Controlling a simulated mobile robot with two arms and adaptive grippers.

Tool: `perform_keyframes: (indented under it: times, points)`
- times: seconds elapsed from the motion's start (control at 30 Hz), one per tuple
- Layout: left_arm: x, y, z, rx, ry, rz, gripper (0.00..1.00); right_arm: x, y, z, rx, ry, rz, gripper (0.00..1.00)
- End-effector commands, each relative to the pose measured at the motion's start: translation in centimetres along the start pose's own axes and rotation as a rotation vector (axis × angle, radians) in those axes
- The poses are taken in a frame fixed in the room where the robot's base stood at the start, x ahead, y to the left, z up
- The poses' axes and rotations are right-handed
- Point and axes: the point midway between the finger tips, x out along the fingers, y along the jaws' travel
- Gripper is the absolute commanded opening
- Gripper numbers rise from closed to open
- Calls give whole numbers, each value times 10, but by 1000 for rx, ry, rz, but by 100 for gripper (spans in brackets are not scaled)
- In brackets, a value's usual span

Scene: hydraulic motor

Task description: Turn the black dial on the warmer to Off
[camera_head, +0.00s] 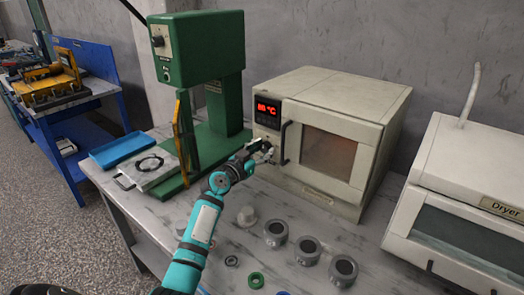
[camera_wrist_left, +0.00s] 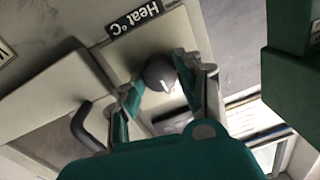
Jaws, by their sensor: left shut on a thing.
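The warmer (camera_head: 328,130) is a beige box with a dark window and a red "80 °C" display (camera_head: 268,110). Its black dial (camera_wrist_left: 160,74) shows in the left wrist view below the "Heat °C" label, which appears upside down there; the dial has a white pointer mark. My left gripper (camera_head: 265,149) is at the lower left of the warmer's front. In the left wrist view my left gripper (camera_wrist_left: 163,85) has its two fingers on either side of the dial, shut on it. In the head view the gripper largely hides the dial. My right gripper is not in view.
The warmer's door handle (camera_head: 285,143) is just right of the gripper. A green press (camera_head: 205,75) stands to the left. A dryer (camera_head: 465,205) stands at the right. Several grey cylindrical parts (camera_head: 308,247) and a green ring (camera_head: 255,280) lie on the table in front.

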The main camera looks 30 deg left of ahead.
Motion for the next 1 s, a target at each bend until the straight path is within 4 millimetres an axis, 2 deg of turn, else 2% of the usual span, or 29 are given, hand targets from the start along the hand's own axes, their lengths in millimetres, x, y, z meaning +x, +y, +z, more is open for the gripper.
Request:
perform_keyframes:
  times: [0.27,1.0]
  points:
    - [0,-1,0,-181,-10,2,3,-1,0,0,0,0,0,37]
    - [0,-3,-1,-871,-49,9,3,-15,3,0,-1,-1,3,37]
